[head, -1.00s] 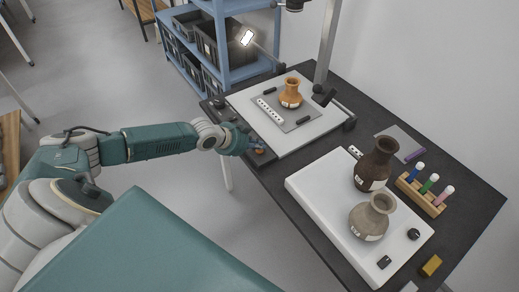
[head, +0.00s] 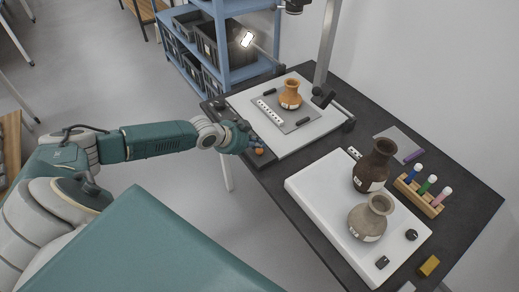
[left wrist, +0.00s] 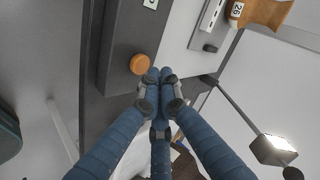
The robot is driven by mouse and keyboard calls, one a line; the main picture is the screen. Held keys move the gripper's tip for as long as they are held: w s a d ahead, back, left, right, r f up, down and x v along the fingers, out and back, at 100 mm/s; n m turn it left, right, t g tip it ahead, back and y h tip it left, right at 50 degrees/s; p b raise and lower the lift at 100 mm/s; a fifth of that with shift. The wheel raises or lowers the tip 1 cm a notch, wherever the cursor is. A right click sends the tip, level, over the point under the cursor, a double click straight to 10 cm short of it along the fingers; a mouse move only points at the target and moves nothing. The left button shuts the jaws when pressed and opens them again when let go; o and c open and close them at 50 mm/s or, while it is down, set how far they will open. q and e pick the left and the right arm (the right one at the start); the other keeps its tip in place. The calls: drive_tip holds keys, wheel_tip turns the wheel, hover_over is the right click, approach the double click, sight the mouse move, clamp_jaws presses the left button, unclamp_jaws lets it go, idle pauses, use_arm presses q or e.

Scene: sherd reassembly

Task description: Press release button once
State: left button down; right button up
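The release button looks to be the round orange button (head: 259,151) on a dark box at the near left edge of the black table. It also shows in the left wrist view as an orange disc (left wrist: 139,64). My left gripper (head: 252,141) is just beside it, over the table edge. In the left wrist view, its blue fingers (left wrist: 157,77) come together at the tips, just below and right of the button, with nothing seen between them. I cannot tell whether they touch the box. My right gripper is not in view.
A white platform (head: 315,200) holds two brown vases (head: 375,165) (head: 369,218). A tube rack (head: 418,195) stands to the right. A lamp (head: 247,39) hangs above.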

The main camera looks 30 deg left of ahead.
sight(258, 151)
use_arm(q)
wheel_tip(258, 151, up, 5)
drive_tip(key=p, duration=0.4)
idle(0.8)
